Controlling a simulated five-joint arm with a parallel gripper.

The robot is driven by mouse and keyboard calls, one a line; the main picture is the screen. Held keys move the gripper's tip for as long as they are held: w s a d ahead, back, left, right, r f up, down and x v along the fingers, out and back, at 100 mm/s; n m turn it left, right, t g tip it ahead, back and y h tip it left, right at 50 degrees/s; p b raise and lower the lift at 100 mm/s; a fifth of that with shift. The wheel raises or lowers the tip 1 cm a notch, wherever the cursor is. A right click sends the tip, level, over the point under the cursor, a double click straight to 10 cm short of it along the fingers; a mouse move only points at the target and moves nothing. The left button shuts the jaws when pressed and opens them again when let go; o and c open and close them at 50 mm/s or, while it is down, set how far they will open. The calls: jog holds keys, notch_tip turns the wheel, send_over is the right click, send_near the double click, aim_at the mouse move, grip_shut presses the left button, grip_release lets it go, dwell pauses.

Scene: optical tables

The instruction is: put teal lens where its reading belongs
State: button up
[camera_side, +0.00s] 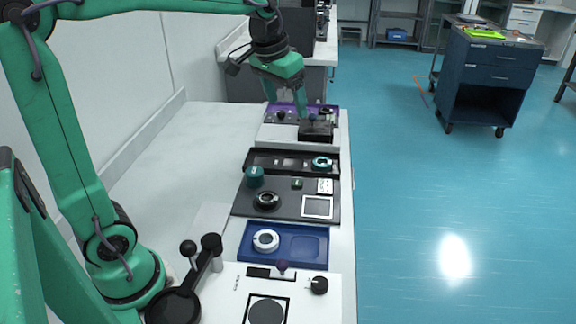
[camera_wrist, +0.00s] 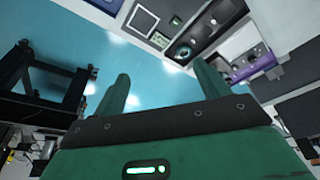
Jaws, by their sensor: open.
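A teal ring-shaped piece, which looks like the teal lens (camera_side: 322,163), sits at the right end of a long black tray (camera_side: 290,168). In the wrist view a ring-shaped piece (camera_wrist: 184,52) sits in the dark tray. A teal cylinder (camera_side: 254,177) stands at the upper left of the dark grey panel (camera_side: 285,208). That panel has a small green display (camera_side: 297,184) whose reading is too small to make out. My gripper (camera_side: 302,112) is open and empty, above the purple tray (camera_side: 272,110) beyond the lens; its fingers (camera_wrist: 161,72) are apart in the wrist view.
A black block (camera_side: 316,131) is close to my fingers. The grey panel also holds a black ring (camera_side: 267,200) and a white-framed square (camera_side: 317,206). A blue tray (camera_side: 297,258) holds a white ring (camera_side: 266,240); its right recess is empty. A white panel with knobs (camera_side: 319,285) lies nearest.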

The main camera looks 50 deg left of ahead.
jog(key=s+d+f+t, duration=0.1)
jog(key=s+f, duration=0.1)
jog(key=s, duration=0.7)
jog(key=s+d+f+m+t, duration=0.1)
jog(key=s+d+f, duration=0.1)
jog(key=s, duration=0.6)
jog(key=shift+s+d+f, duration=0.15)
jog(key=shift+s+f, duration=0.2)
jog(key=shift+f, duration=0.2)
